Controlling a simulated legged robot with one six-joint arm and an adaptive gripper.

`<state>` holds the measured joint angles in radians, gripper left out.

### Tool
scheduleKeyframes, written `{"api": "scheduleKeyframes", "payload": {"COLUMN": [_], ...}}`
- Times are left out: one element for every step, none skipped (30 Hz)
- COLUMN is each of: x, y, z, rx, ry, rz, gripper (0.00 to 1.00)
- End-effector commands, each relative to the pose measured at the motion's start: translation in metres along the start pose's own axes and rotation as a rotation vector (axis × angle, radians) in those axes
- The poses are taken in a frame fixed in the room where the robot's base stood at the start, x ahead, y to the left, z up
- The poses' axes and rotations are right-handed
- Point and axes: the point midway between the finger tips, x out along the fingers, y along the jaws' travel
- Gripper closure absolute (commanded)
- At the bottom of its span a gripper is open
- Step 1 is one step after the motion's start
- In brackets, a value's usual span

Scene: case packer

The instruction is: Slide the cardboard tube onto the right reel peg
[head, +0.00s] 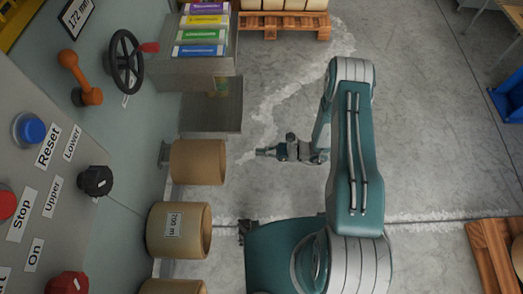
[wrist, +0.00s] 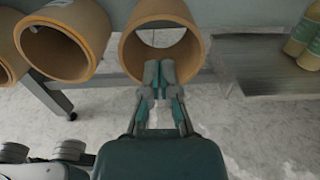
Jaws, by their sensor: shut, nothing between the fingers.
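A plain brown cardboard tube (head: 198,162) stands out from the machine's side in the head view, at the far end of a row of tubes. In the wrist view the same tube (wrist: 196,52) is straight ahead, its open end facing me. A small grey part (head: 164,153) shows behind it at the machine wall; I cannot tell how far the peg reaches inside. My gripper (head: 259,152) is shut and empty, pointing at the tube with a clear gap. In the wrist view its fingertips (wrist: 159,64) overlap the tube's lower rim.
A tube labelled 200 m (head: 196,232) and another tube (head: 172,287) sit beside it; the wrist view shows them at left. A grey shelf (head: 214,117) lies just beyond the tube. The control panel has knobs and buttons. Open concrete floor surrounds my arm.

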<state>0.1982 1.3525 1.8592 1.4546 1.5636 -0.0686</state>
Motion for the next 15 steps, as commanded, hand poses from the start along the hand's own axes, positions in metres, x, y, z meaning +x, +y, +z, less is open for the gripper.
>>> {"api": "scheduleKeyframes", "payload": {"x": [0.002, 0.004, 0.006, 0.009, 0.011, 0.015, 0.017, 0.02, 0.023, 0.026, 0.028, 0.032, 0.035, 0.037, 0.04], "y": [0.0, 0.0, 0.0, 0.0, 0.0, 0.0, 0.0, 0.0, 0.001, 0.001, 0.001, 0.001, 0.001, 0.001, 0.0], "z": [0.0, 0.0, 0.001, 0.001, 0.001, 0.001, 0.001, 0.001, 0.001, 0.001, 0.001, 0.001, 0.001, 0.001, 0.001], "rx": [-0.001, -0.001, -0.001, -0.001, -0.001, -0.001, -0.001, -0.001, -0.001, -0.001, -0.001, -0.001, -0.001, -0.001, -0.001], "ry": [0.0, 0.0, 0.0, 0.0, 0.0, 0.0, 0.0, 0.0, 0.0, 0.001, 0.001, 0.001, 0.001, 0.001, 0.001], "rz": [0.001, 0.002, 0.003, 0.004, 0.005, 0.005, 0.004, 0.005, 0.006, 0.005, 0.005, 0.005, 0.006, 0.006, 0.005], "gripper": [1.0, 1.0, 1.0, 1.0, 1.0, 1.0, 1.0, 1.0, 1.0, 1.0, 1.0, 1.0, 1.0, 1.0, 1.0]}}
